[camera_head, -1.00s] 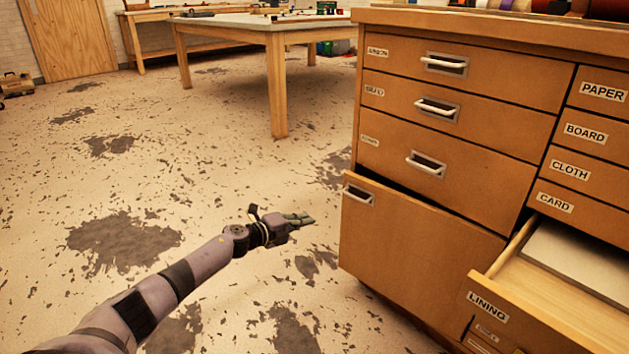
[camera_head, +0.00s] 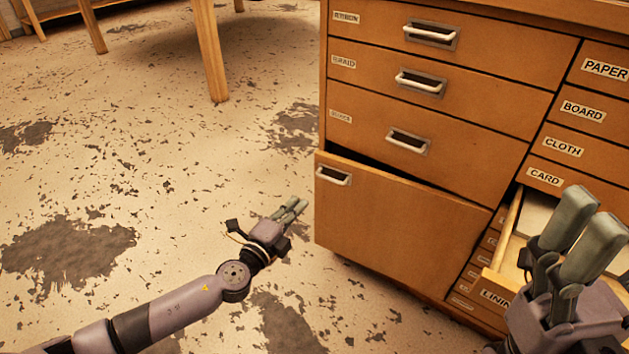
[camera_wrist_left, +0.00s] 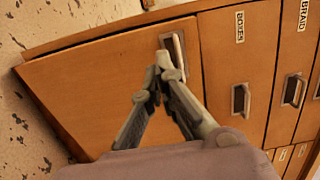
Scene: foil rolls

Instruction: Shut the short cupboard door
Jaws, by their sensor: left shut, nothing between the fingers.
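The short cupboard door (camera_head: 400,220) is the plain wooden front below three drawers. It stands slightly ajar, with a dark gap along its top that is wider at the left. Its metal handle (camera_head: 333,176) is at the upper left corner. My left gripper (camera_head: 296,205) is shut and empty, left of the door's left edge and lower than the handle. In the left wrist view my fingertips (camera_wrist_left: 163,78) meet in front of the door (camera_wrist_left: 100,85), near the handle (camera_wrist_left: 175,52); contact cannot be told. My right gripper (camera_head: 585,228) is at the lower right, its opening unclear.
The lining drawer (camera_head: 508,240) is pulled out at the right, partly behind my right gripper. Closed labelled drawers (camera_head: 440,85) are above the door. Wooden table legs (camera_head: 210,50) stand at the back left. The floor (camera_head: 150,180) left of the cabinet is clear.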

